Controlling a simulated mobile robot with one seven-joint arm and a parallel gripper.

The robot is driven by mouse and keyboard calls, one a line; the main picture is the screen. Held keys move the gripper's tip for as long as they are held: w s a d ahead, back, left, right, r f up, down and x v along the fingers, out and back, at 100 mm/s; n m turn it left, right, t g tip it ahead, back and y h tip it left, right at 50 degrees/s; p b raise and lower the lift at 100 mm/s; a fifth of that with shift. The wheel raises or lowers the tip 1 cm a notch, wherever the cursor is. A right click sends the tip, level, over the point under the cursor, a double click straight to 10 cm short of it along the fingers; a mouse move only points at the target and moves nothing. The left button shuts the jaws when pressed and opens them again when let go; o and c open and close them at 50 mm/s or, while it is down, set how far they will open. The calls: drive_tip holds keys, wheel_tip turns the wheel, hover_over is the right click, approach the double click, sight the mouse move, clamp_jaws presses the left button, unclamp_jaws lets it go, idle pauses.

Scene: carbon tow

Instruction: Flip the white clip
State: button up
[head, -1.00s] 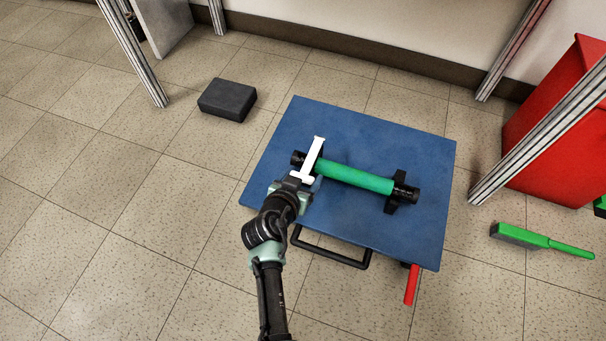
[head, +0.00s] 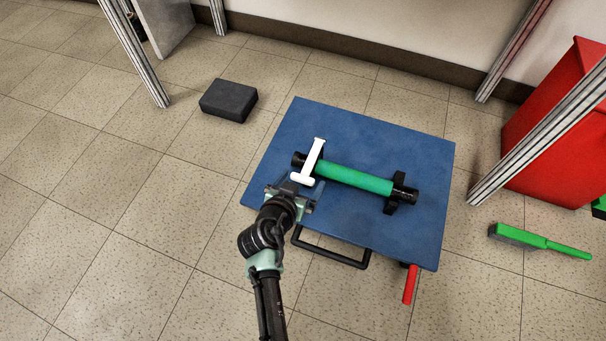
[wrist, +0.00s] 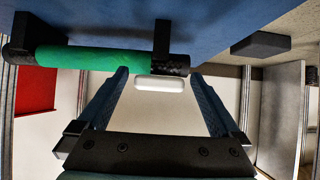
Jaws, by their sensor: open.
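The white clip (head: 312,161) lies across the left end of the green tube (head: 355,178), which has black ends. The clip has a long bar with a short crosspiece at its near end. My gripper (head: 293,189) is over the near left part of the blue board (head: 375,130), just short of the crosspiece. In the wrist view, my gripper (wrist: 160,97) has its two fingers spread wide and empty. The white end of the clip (wrist: 160,84) shows between and beyond them, apart from both. The green tube (wrist: 95,58) shows upper left there.
Black supports (head: 392,207) hold the tube above the board. A black handle (head: 331,248) and a red handle (head: 410,284) stick out at the near edge. A dark block (head: 228,100), a green brush (head: 541,241) and frame posts stand around on the floor.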

drive_tip(key=p+v, duration=0.5)
drive_tip(key=v, duration=0.6)
idle(0.4)
